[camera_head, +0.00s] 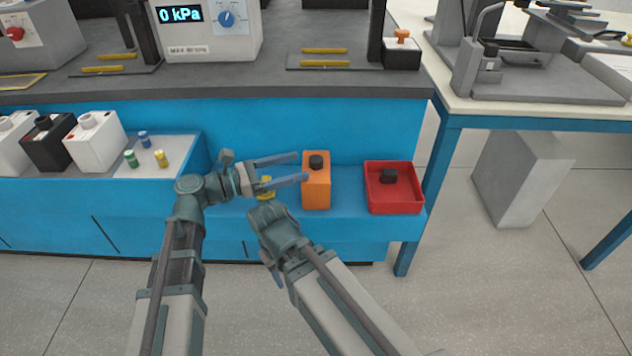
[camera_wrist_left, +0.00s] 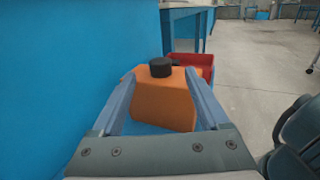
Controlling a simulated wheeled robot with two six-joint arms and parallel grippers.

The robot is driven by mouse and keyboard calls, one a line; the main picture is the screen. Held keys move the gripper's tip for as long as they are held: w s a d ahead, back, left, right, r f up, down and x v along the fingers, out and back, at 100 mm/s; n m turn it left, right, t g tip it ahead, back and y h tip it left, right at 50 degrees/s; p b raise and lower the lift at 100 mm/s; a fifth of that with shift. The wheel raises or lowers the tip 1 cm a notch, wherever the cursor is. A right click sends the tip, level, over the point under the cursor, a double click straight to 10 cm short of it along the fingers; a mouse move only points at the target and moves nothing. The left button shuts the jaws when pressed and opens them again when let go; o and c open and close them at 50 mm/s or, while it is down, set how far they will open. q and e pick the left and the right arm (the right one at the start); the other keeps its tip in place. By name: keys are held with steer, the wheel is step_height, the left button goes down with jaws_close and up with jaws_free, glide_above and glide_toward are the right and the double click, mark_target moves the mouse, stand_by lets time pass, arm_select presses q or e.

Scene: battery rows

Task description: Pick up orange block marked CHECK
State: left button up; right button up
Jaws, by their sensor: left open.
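The orange block (camera_head: 316,190) with a black round knob on top stands upright on the blue ledge in the head view. No CHECK marking is readable on it. My left gripper (camera_head: 302,167) is open, its fingers pointing right at the block's left side. In the left wrist view the orange block (camera_wrist_left: 163,105) shows between and beyond the open fingers of the left gripper (camera_wrist_left: 160,76). I cannot tell whether they touch it.
A red tray (camera_head: 412,207) holding a small black item (camera_head: 388,176) is right of the block. A small yellow object (camera_head: 265,186) is partly hidden behind my arms. A pale tray (camera_head: 178,166) with small cylinders is at left. The blue bench wall (camera_head: 280,125) rises behind.

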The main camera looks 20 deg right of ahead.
mark_target(309, 162)
arm_select(q)
steer(key=d, duration=0.6)
steer(key=shift+w+d, duration=0.1)
steer(key=shift+w, duration=0.2)
jaws_close()
stand_by(1.1)
